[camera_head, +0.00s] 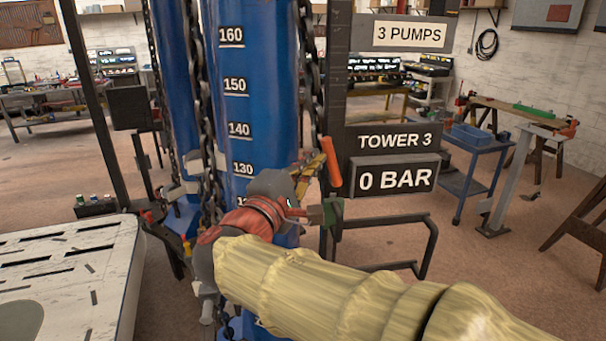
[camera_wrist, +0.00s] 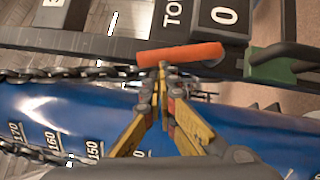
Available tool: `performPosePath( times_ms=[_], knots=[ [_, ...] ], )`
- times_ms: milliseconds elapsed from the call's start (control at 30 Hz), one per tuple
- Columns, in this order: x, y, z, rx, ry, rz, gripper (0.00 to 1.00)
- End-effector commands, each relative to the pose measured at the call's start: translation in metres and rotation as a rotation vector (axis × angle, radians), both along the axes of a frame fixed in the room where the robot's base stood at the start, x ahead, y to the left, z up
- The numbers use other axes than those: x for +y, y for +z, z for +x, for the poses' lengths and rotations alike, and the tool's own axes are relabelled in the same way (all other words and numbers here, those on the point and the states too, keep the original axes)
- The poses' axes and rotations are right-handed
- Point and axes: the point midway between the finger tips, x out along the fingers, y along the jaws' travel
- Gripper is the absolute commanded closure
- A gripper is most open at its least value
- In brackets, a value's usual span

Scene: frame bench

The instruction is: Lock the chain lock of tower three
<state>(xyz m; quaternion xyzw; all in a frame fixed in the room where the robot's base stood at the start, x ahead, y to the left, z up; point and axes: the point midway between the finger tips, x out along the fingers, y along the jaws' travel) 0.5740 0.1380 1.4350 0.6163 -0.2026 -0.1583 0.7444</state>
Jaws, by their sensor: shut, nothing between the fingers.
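Tower three is the blue column (camera_head: 265,60) with a printed scale, beside the "TOWER 3" sign (camera_head: 395,137). A dark chain (camera_head: 308,60) hangs along its right side; it also shows in the wrist view (camera_wrist: 60,75). An orange handle (camera_head: 331,162), which looks like the chain lock's lever, stands slightly tilted by the dark post. In the wrist view the handle (camera_wrist: 180,54) lies across just beyond my fingertips. My gripper (camera_head: 318,162) has yellow fingers, shut and empty, with the tips (camera_wrist: 162,68) close beside or touching the handle. The lock body is not clearly visible.
A gauge plate (camera_head: 395,178) reads 0 BAR. A dark bent-tube frame (camera_head: 430,240) and green block (camera_head: 333,212) sit right of the column. A white slotted table (camera_head: 70,260) is at lower left. Open floor (camera_head: 500,270) lies to the right.

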Motion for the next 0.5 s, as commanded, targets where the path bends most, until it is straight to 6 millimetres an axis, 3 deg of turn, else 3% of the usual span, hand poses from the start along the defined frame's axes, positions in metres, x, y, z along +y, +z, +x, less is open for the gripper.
performPosePath(
  times_ms=[500],
  knots=[
    [-0.018, 0.012, 0.001, 0.016, -0.001, 0.227, 1.0]
  ],
)
